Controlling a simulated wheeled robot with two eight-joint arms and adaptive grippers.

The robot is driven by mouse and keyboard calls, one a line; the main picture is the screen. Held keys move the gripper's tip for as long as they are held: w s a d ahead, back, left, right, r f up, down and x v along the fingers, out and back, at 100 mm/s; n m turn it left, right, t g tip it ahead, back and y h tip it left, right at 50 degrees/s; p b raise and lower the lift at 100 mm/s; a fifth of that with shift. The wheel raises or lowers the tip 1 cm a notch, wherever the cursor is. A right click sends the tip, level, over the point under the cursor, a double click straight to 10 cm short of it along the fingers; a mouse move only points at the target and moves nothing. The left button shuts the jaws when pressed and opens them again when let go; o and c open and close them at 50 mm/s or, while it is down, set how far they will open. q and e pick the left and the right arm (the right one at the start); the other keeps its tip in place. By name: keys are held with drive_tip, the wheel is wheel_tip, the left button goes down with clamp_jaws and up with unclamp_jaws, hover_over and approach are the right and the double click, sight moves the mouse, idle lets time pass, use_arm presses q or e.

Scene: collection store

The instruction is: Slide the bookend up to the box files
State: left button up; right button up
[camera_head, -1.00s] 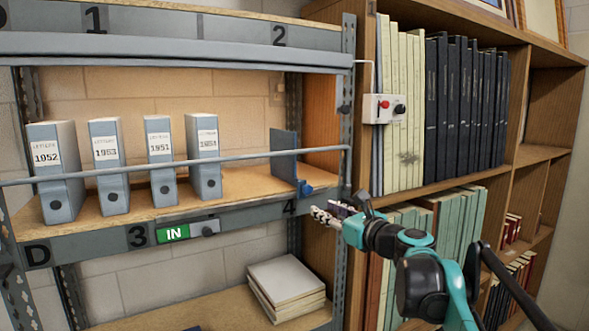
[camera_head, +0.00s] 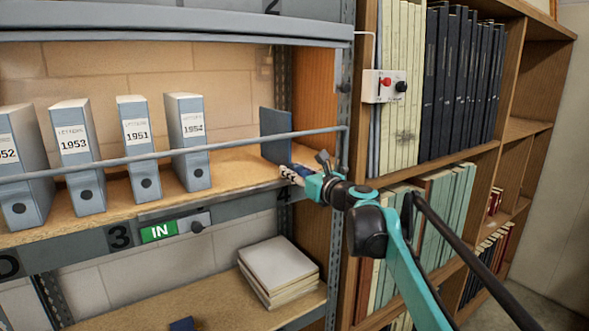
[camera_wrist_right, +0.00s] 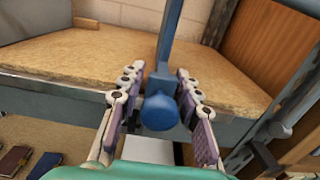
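The box files are grey-blue with white labels and stand upright in a spaced row on the shelf: 1952 (camera_head: 22,172), 1953 (camera_head: 78,160), 1951 (camera_head: 139,152) and 1954 (camera_head: 189,142). The blue bookend (camera_head: 275,136) stands upright to the right of 1954, with a clear gap between them. Its round blue knob (camera_wrist_right: 160,112) faces the shelf front in the right wrist view. My right gripper (camera_head: 294,174) is at the knob. In the wrist view its open fingers (camera_wrist_right: 157,82) lie on either side of the knob, apparently without gripping it. My left gripper is out of view.
A grey rail (camera_head: 230,143) crosses in front of the files. The shelf edge carries a green IN sign (camera_head: 159,232). A metal post and a switch box (camera_head: 385,86) stand at the right, beside a bookcase. Stacked papers (camera_head: 279,268) lie on the lower shelf.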

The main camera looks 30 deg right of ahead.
drive_tip(key=shift+s+r, duration=0.2)
drive_tip(key=shift+s, duration=0.3)
drive_tip(key=shift+w, duration=0.15)
clamp_jaws()
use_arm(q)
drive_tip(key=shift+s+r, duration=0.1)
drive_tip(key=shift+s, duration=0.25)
use_arm(e)
drive_tip(key=shift+a, duration=0.1)
